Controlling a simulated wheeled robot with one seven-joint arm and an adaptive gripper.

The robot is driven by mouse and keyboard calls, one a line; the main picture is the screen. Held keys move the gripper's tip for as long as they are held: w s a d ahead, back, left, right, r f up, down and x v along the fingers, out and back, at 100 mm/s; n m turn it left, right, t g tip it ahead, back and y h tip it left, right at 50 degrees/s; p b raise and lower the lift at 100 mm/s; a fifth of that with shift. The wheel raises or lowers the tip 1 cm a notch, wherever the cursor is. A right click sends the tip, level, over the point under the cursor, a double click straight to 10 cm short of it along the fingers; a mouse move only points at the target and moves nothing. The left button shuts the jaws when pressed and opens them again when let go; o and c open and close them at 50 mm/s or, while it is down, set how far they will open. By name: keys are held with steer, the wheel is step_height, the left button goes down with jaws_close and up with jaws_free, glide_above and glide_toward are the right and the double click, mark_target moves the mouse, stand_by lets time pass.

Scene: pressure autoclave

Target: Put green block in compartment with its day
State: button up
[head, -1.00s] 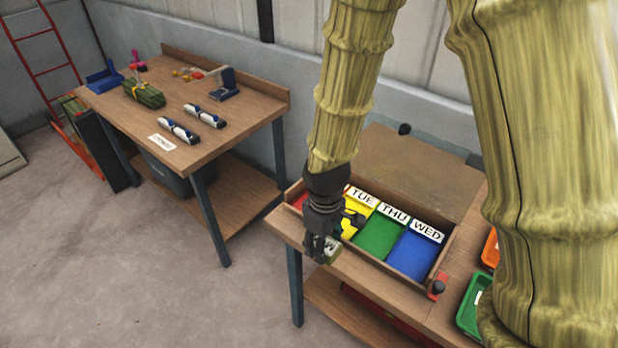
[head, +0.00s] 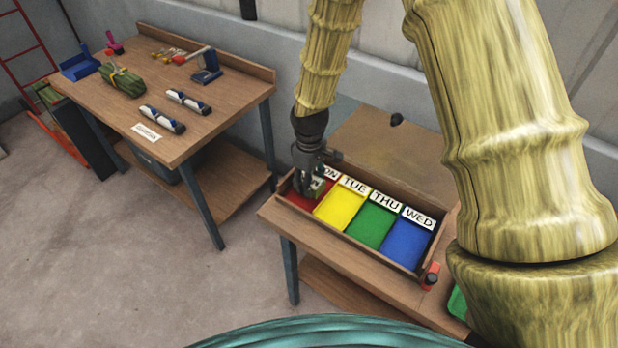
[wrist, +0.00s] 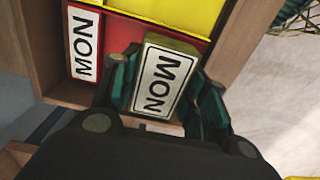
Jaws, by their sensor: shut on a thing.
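The green block (wrist: 182,42) carries a white MON label on its face. My gripper (wrist: 166,88) is shut on it, with one finger on each side. In the head view my gripper (head: 313,186) is at the left end of a wooden box (head: 388,264), over the red compartment (head: 302,202). The MON plate (wrist: 85,45) of the red compartment shows beside the block in the wrist view. I cannot tell whether the block touches the compartment floor. Yellow (head: 340,207), green (head: 371,224) and blue (head: 405,244) compartments follow to the right, marked TUE, THU and WED.
The box stands on a wooden table with a raised lid or board (head: 385,143) behind it. A red and black clamp-like part (head: 431,275) is at its right front corner. A second table (head: 220,120) with tools stands to the left. Floor between is clear.

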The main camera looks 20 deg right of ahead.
steer(key=shift+w+d+r, duration=0.1)
steer(key=shift+w+d, duration=0.05)
steer(key=shift+w, duration=0.3)
steer(key=shift+w+d+r, duration=0.1)
steer(key=shift+w+d, duration=0.05)
steer(key=shift+w, duration=0.3)
steer(key=shift+s+r+p, duration=0.1)
steer(key=shift+s+p, duration=0.3)
steer(key=shift+s, duration=0.35)
steer(key=f, duration=0.1)
steer(key=w+f+p, duration=0.1)
steer(key=f, duration=0.1)
steer(key=shift+w+f+p, duration=0.25)
steer(key=shift+f+p, duration=0.15)
steer(key=shift+s+r, duration=0.2)
steer(key=shift+s, duration=0.15)
steer(key=shift+w+f, duration=0.1)
steer(key=shift+f, duration=0.05)
steer(key=o, duration=1)
steer(key=shift+w+f, duration=0.1)
steer(key=shift+o, duration=0.2)
